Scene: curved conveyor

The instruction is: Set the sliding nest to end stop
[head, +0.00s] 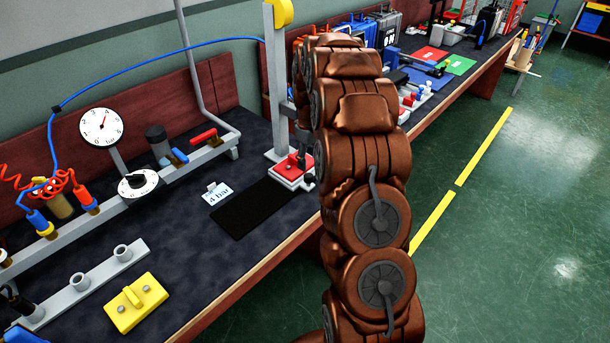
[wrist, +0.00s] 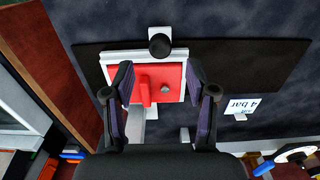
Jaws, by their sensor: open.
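The sliding nest looks to be the red block (head: 287,164) on a white base (head: 284,184), at the foot of a grey post on the bench. In the wrist view the red block (wrist: 174,72) carries a raised red rib and a small grey pin. My gripper (wrist: 159,76) is open, with one dark finger on each side of the red block, seen from above. Whether the fingers touch it I cannot tell. In the head view my arm hides most of the gripper. No end stop can be made out clearly.
A black mat (head: 248,208) and a "4 bar" card (head: 217,193) lie left of the base. The grey post (head: 278,90) with a yellow top rises behind it. A black knob (wrist: 160,45) stands close beyond the fingers. A gauge (head: 101,127) and yellow block (head: 136,303) are farther left.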

